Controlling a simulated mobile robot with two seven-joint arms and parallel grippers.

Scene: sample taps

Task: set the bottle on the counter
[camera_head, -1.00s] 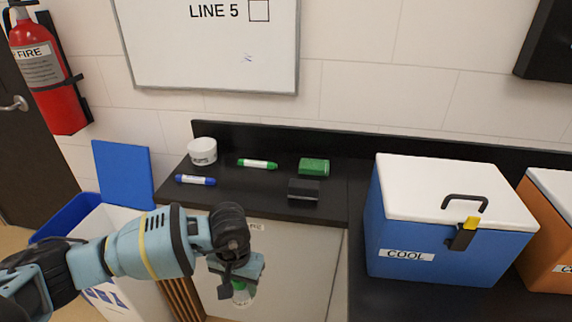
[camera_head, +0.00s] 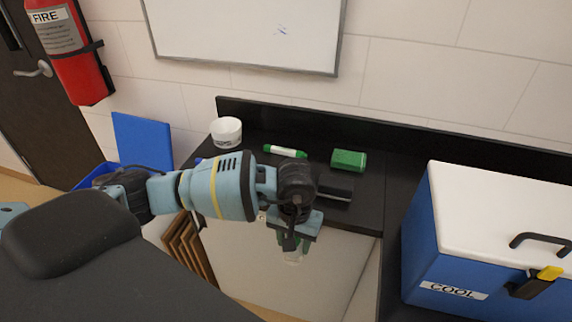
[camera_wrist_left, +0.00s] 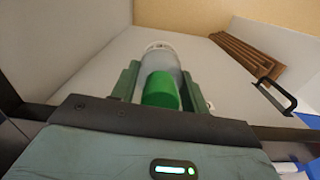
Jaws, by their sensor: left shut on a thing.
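My left gripper (camera_head: 293,240) points down in front of the black counter (camera_head: 368,214), just off its front edge. It is shut on a small pale bottle with a green cap (camera_head: 292,257), mostly hidden by the gripper in the head view. In the left wrist view the bottle (camera_wrist_left: 163,62) sits between the green finger pads (camera_wrist_left: 158,82), its green cap toward the camera. The bottle hangs in the air in front of the white cabinet face. My right gripper is not in view.
A blue cooler (camera_head: 440,250) stands at right. A blue bin (camera_head: 90,178) is at left.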

